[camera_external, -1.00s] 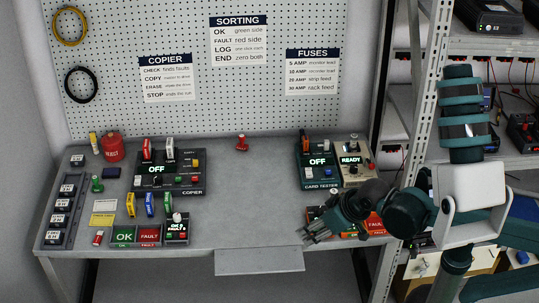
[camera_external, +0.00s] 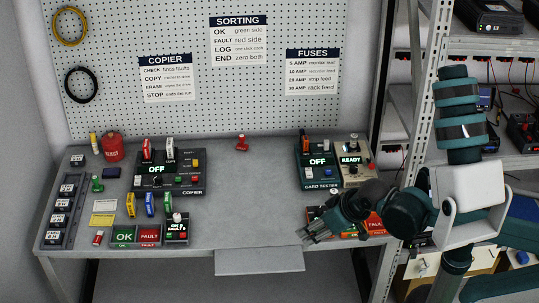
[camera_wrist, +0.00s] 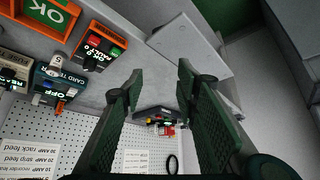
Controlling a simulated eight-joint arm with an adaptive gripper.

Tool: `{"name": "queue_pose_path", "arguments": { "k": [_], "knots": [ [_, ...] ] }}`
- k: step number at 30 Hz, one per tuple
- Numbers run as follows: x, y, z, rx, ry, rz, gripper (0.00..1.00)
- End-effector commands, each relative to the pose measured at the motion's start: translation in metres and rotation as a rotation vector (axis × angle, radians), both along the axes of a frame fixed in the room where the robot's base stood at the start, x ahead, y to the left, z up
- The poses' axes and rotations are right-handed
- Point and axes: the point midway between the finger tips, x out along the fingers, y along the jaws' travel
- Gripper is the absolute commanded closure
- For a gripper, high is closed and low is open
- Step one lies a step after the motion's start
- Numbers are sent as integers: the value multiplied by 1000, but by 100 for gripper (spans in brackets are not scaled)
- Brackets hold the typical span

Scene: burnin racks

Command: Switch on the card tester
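The card tester (camera_external: 321,171) is a dark teal box at the right of the bench, its display reading OFF in the external view. An orange-and-dark part stands at its upper left. In the wrist view the card tester (camera_wrist: 47,82) shows upside down at the left, also reading OFF. My gripper (camera_external: 308,236) is over the front right of the bench, in front of the card tester and apart from it. In the wrist view my gripper (camera_wrist: 158,88) has its two fingers spread wide with nothing between them.
A beige READY unit (camera_external: 357,160) adjoins the card tester. Orange-edged OK/FAULT trays (camera_external: 372,222) lie partly behind my arm. The copier (camera_external: 168,172) stands at the left. A small red item (camera_external: 241,143) stands at the back. The bench middle (camera_external: 255,195) is clear.

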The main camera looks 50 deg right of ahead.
Motion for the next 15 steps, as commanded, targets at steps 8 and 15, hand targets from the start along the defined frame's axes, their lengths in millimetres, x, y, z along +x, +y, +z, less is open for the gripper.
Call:
{"name": "queue_pose_path", "arguments": {
  "k": [8, 15],
  "knots": [
    [2, -2, 3, -6, 4, 5, 100],
    [13, -8, 16, -33, 23, 26, 100]
  ]
}}
